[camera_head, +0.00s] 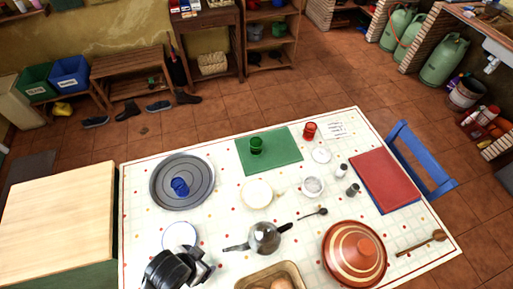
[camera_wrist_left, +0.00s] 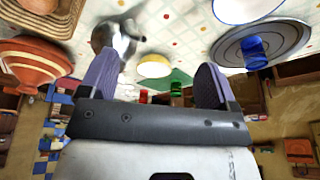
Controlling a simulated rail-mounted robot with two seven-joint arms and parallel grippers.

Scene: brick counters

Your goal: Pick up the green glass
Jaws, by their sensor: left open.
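The green glass (camera_head: 256,146) stands on the green mat (camera_head: 285,157) at the far side of the table in the head view. It also shows in the left wrist view (camera_wrist_left: 176,89), small and between the two fingers in the picture but some way beyond them. My left gripper (camera_head: 200,268) is at the near left of the table, apart from the glass. In the left wrist view my left gripper (camera_wrist_left: 156,80) has its purple fingers spread wide with nothing between them. My right gripper does not show.
A blue glass (camera_head: 180,186) stands on a round grey tray (camera_head: 158,198). A red glass (camera_head: 310,130) is right of the green mat. A metal teapot (camera_head: 264,238), a pale yellow bowl (camera_head: 257,194) and a striped tagine (camera_head: 355,254) stand nearer. A blue chair (camera_head: 423,165) is at the right.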

